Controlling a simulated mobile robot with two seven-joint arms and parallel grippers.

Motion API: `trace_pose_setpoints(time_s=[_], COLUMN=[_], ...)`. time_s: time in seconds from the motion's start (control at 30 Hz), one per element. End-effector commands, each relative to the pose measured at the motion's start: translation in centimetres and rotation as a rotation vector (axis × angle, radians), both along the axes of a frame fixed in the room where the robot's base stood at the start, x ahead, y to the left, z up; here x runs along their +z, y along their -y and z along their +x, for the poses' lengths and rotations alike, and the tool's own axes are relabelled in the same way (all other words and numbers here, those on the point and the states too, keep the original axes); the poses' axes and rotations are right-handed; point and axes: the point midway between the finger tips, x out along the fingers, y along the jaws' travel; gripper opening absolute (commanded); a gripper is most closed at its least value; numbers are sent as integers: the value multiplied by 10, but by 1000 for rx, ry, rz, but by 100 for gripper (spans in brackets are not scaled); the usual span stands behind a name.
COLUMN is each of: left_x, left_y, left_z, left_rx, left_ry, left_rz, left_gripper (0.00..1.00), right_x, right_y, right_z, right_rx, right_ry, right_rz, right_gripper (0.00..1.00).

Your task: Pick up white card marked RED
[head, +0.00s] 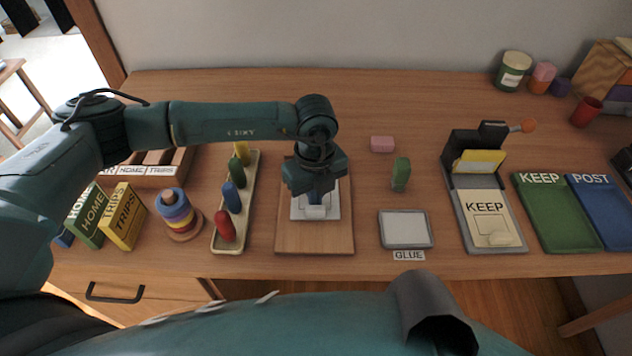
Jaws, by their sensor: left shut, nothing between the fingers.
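My left gripper (317,200) points down over a white square plate (331,213) on a wooden board (315,240) in the middle of the table. The gripper is shut and empty. It covers much of the plate, and a small pale piece shows right at its fingertips. I cannot tell whether the fingertips touch the plate. No lettering RED can be read anywhere, so I cannot tell which white item is the card. My right gripper is not in view.
Left of the board stand a tray of coloured pegs (216,243), a ring stacker (178,215) and HOME and TRIPS boxes (124,217). To the right are a pale GLUE pad (405,229), a green block (401,174), a KEEP stand (465,240) and green and blue trays (552,215).

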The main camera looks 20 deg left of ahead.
Motion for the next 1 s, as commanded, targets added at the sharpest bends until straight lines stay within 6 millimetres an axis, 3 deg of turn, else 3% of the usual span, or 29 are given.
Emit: trace_pose_setpoints(time_s=[0.63,1.0], left_x=[1,26], left_y=[6,5], left_z=[-21,-19], left_rx=[0,0], left_ry=[0,1], left_rz=[0,1], left_gripper=[0,0], right_x=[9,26], right_y=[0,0], right_z=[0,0], right_rx=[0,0], right_ry=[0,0], right_rz=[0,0], right_gripper=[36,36])
